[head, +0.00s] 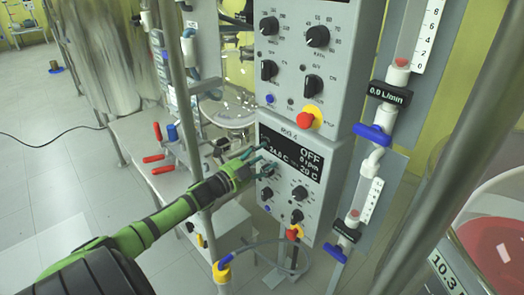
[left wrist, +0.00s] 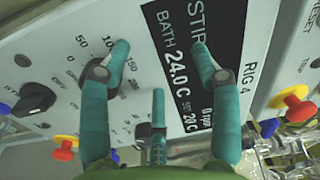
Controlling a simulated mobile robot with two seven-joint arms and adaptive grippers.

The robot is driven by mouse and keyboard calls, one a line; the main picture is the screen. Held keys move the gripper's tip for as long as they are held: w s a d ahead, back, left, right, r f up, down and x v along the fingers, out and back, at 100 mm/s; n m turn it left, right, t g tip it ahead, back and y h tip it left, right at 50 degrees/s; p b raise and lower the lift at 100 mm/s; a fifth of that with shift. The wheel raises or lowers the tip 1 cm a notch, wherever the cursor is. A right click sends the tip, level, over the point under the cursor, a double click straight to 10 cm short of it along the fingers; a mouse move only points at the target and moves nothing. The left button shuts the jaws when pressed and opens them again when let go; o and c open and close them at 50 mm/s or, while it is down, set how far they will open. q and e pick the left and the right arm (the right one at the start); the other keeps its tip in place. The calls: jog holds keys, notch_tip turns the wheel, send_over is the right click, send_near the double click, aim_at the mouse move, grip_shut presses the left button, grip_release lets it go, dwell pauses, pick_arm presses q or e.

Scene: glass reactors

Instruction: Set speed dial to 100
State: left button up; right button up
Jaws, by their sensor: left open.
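The lower control unit (head: 276,230) has a black display (head: 291,154) reading OFF, 0 rpm, 24.0 C and 20 C. My left gripper (head: 257,160) is open, its teal fingers at the upper left of this unit, over the display's lower edge and a dial.
A black knob (left wrist: 36,98) and a red-and-yellow stop button (left wrist: 66,147) sit on the same panel. A similar unit (head: 340,70) is above. Flow tubes (head: 375,160) stand right, with a metal post (head: 190,130) close to my arm.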

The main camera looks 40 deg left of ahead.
aim_at(271, 143)
pick_arm(q)
jog(key=shift+r, duration=1.85)
